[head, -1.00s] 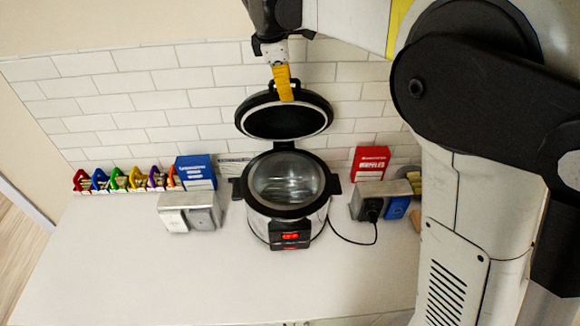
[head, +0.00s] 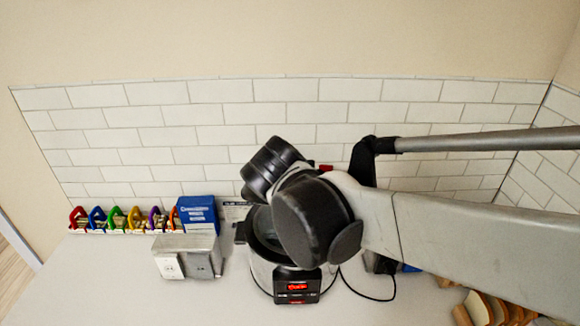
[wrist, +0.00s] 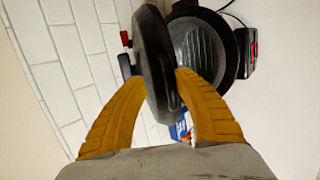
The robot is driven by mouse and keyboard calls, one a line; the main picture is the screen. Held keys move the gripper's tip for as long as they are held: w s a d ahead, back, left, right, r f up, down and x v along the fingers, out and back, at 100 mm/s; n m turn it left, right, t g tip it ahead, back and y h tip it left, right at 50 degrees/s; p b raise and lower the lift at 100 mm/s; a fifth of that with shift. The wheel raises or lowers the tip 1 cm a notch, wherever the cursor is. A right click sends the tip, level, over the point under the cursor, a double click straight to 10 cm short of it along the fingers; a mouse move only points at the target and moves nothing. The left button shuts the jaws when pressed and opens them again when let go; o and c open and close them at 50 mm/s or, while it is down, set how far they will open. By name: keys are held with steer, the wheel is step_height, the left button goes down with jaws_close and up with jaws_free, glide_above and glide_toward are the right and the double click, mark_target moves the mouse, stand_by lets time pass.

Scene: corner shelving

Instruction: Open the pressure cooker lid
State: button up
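The pressure cooker (head: 265,275) stands on the counter with its red display facing front. Its pot mouth (wrist: 205,45) is uncovered in the wrist view. The black lid (wrist: 157,65) is raised off the pot and seen nearly edge-on there. In the head view my arm hides the lid and much of the pot. My gripper (wrist: 160,80) has its two yellow fingers spread apart, one on each side of the lid's edge. I cannot tell whether both fingers touch it. My gripper's fingers are hidden in the head view.
A blue box (head: 198,214), a metal outlet box (head: 186,256) and a row of coloured clips (head: 125,220) stand to the left. Bread slices (head: 492,308) lie at the right. A tiled wall (head: 200,120) rises close behind. The counter's front left is clear.

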steer(key=shift+s, duration=0.1)
stand_by(0.3)
steer(key=shift+s+a+r+p, duration=0.15)
steer(key=shift+s+r+p, duration=0.25)
steer(key=shift+r+p, duration=0.15)
steer(key=p+v, duration=0.7)
steer(key=v, duration=0.4)
steer(key=shift+s+f+p, duration=0.3)
steer(key=shift+p, duration=0.1)
